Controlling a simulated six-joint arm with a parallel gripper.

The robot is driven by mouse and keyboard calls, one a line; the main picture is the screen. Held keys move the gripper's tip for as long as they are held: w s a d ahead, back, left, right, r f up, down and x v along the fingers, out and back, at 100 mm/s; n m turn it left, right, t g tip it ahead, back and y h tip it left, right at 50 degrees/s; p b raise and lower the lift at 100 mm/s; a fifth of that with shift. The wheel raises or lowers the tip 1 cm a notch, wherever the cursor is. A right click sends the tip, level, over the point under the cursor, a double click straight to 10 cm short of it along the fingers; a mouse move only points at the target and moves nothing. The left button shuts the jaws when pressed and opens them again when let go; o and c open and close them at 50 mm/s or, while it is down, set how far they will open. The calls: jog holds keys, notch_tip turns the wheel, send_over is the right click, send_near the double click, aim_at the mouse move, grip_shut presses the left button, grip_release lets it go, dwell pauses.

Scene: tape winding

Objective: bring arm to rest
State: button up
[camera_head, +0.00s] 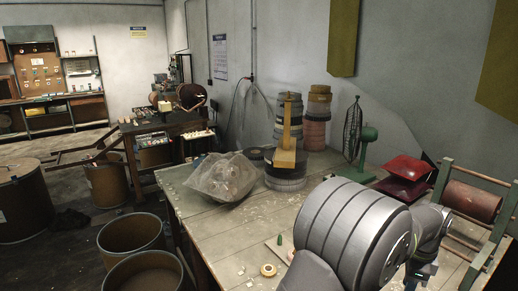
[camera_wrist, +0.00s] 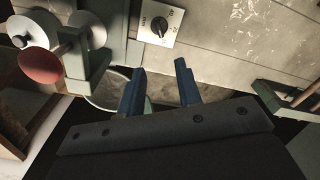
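My gripper (camera_wrist: 159,66) shows in the wrist view with its two blue fingers apart. Nothing is held between them. It hangs beside the table edge, over a dark area with a round, bin-like rim (camera_wrist: 104,92) partly hidden behind the fingers. In the head view my grey arm fills the lower right, and the fingers cannot be made out clearly there.
In the wrist view a dial panel (camera_wrist: 158,27) lies ahead of the fingers, with a red disc (camera_wrist: 40,66) at left. In the head view the wooden table (camera_head: 225,228) holds a plastic bag (camera_head: 222,177), tape stacks, a green fan (camera_head: 360,150) and red cushions (camera_head: 408,168).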

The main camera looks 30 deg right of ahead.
notch_tip(320, 180, down, 16)
jog(key=shift+r, duration=0.25)
jog(key=shift+r+n, duration=0.1)
jog(key=shift+n, duration=0.8)
jog(key=n, duration=0.4)
jog(key=shift+w+n, duration=0.15)
jog(key=shift+n, duration=0.15)
jog(key=n, duration=0.5)
jog(key=shift+w+d+n, duration=0.1)
jog(key=shift+n, duration=0.3)
jog(key=shift+r, duration=1.05)
